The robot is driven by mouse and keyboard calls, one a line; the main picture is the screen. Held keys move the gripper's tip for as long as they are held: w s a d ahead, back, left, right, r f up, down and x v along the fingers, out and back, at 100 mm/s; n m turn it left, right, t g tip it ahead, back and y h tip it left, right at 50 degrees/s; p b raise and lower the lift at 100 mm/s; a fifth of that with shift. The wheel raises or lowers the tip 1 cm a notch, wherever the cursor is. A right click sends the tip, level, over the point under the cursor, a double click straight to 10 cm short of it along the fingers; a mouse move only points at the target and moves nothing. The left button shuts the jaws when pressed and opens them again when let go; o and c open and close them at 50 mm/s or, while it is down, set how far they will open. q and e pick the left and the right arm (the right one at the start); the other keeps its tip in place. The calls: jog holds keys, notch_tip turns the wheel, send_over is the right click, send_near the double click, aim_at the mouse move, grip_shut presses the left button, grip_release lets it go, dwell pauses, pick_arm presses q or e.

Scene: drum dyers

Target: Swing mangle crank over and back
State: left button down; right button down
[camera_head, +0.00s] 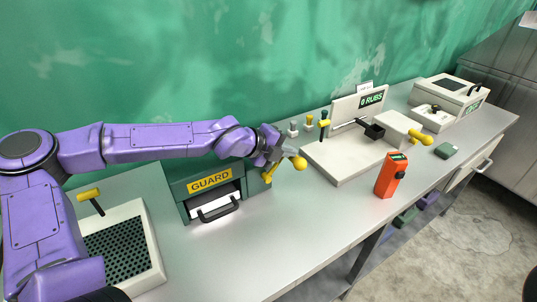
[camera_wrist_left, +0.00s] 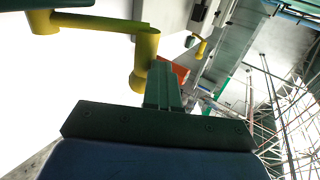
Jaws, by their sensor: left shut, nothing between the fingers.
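The yellow crank (camera_head: 269,174) is on the right side of the green box marked GUARD (camera_head: 209,182). Its rounded yellow grip (camera_head: 299,163) points up and to the right. In the left wrist view the crank arm (camera_wrist_left: 95,22) runs from a hub at the upper left to the grip (camera_wrist_left: 146,50). My left gripper (camera_head: 287,153) is at the crank, close beside the grip. In the left wrist view its fingers (camera_wrist_left: 163,85) are shut and empty, with the tips next to the grip's lower end. I cannot tell if they touch it. My right gripper is not in view.
An orange handheld device (camera_head: 391,175) stands on the grey bench to the right. Behind it is a white RUBS machine (camera_head: 345,155) with yellow-tipped levers. A tray with a dark grid (camera_head: 152,250) lies at the left. The front middle of the bench (camera_head: 290,235) is clear.

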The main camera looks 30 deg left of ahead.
pick_arm(q)
jog(key=s+a+r+p, duration=0.1)
jog(key=s+a+r, duration=0.3)
jog(key=s+r, duration=0.3)
notch_tip(320, 180, up, 4)
jog(key=shift+s+a+r, duration=0.1)
jog(key=shift+s+a, duration=0.1)
jog(key=shift+s, duration=0.05)
jog(key=shift+w, duration=0.1)
